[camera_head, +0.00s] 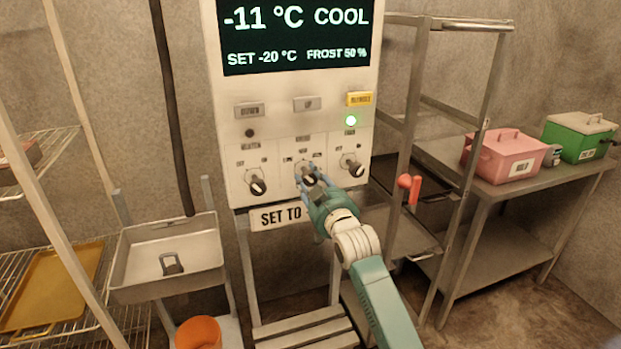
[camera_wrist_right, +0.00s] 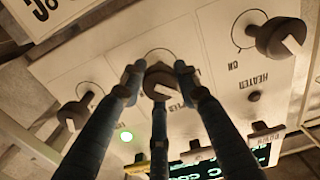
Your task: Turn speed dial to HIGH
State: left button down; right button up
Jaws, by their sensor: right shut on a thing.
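Three black dials with pale pointers sit in a row on the white control panel (camera_head: 265,135): a left dial (camera_head: 257,185), a middle dial (camera_head: 308,172) and a right dial (camera_head: 351,167). My right gripper (camera_head: 309,182) is shut on the middle dial, which also shows in the wrist view (camera_wrist_right: 159,80) between three dark fingers. That dial's lettering is mostly hidden, so I cannot read its name or setting. In the wrist view, a neighbouring dial (camera_wrist_right: 280,40) is near "HEATER" and "ON". My left gripper is not in view.
The display (camera_head: 296,38) reads -11 °C, COOL, SET -20 °C, FROST 50 %. A green lamp (camera_head: 351,120) is lit below a yellow tag (camera_head: 359,98). A "SET TO" sign (camera_head: 275,217) is partly covered by my arm. A metal rack (camera_head: 425,110) stands close at the right.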

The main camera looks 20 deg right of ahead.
jog(key=m+p, duration=0.1)
jog(key=m, duration=0.1)
jog(key=m+p, duration=0.1)
jog(key=m, duration=0.1)
jog(key=shift+r, duration=0.3)
jog(key=m+p, duration=0.2)
jog(key=m, duration=0.3)
jog(key=shift+m+p, duration=0.4)
jog(key=m+p, duration=0.1)
jog(key=m, duration=0.3)
jog(key=shift+p, duration=0.3)
jog(key=m+p, duration=0.1)
jog(key=m, duration=0.3)
jog(key=shift+d+m, duration=0.1)
jog(key=shift+m, duration=0.2)
jog(key=shift+f+m, duration=0.1)
jog(key=shift+m, duration=0.2)
jog(key=o, duration=1.2)
jog(key=shift+f, duration=0.15)
